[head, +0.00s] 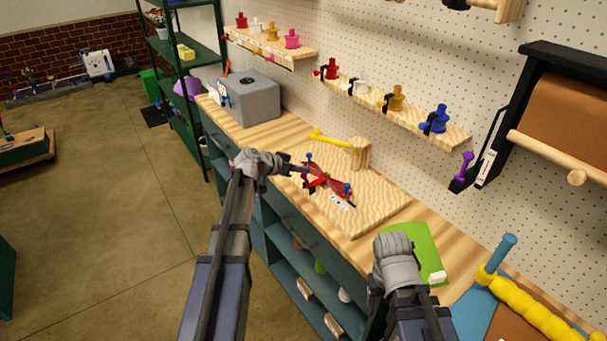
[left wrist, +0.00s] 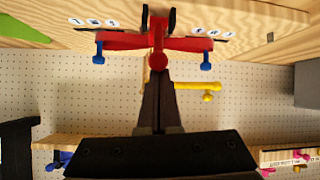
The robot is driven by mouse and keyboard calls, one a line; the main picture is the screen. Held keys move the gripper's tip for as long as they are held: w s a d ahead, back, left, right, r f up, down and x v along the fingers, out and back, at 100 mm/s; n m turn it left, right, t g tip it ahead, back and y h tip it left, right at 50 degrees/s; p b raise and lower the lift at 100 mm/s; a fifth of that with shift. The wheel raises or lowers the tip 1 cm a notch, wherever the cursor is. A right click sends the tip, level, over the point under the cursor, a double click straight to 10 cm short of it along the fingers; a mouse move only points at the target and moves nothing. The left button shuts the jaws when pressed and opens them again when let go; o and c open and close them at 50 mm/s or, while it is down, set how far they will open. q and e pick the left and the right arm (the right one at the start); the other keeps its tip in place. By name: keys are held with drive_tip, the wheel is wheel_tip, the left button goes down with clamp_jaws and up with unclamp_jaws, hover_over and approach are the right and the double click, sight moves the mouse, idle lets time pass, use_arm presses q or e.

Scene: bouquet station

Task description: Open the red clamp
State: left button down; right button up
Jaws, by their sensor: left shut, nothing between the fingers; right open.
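The red clamp (head: 322,181) sits on the wooden board on the bench, with a blue knob at each end. In the left wrist view, the red clamp (left wrist: 130,41) shows as a crossbar with a round red part at its middle and a blue knob on each side. My left gripper (head: 303,169) is shut and empty. Its fingertips (left wrist: 158,80) are at the round red part; I cannot tell whether they touch it. My right gripper (head: 398,255) hangs near the bench's front edge by the green mat, away from the clamp. Its fingers are hidden.
The wooden board (head: 375,218) carries a wooden post (head: 359,155) with a yellow lever (head: 330,138) behind the clamp. A grey box (head: 248,100) stands at the bench's far end. A green mat (head: 425,245) and a yellow roll (head: 520,312) lie to the right.

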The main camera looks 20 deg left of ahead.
use_arm(q)
drive_tip(key=s+a+f+t+h+b, duration=0.3)
drive_tip(key=s+f+t+b, duration=0.1)
drive_tip(key=b, duration=1)
drive_tip(key=shift+a+f+t+b, duration=0.15)
drive_tip(key=shift+f+t+b, duration=0.2)
drive_tip(key=shift+t, duration=0.25)
drive_tip(key=shift+s, duration=0.2)
wheel_tip(320, 180, up, 4)
drive_tip(key=w+p, duration=0.1)
drive_tip(key=p, duration=0.3)
drive_tip(key=s+a+f+b, duration=0.2)
drive_tip(key=s+a, duration=0.3)
drive_tip(key=s, duration=0.3)
drive_tip(key=shift+a, duration=0.4)
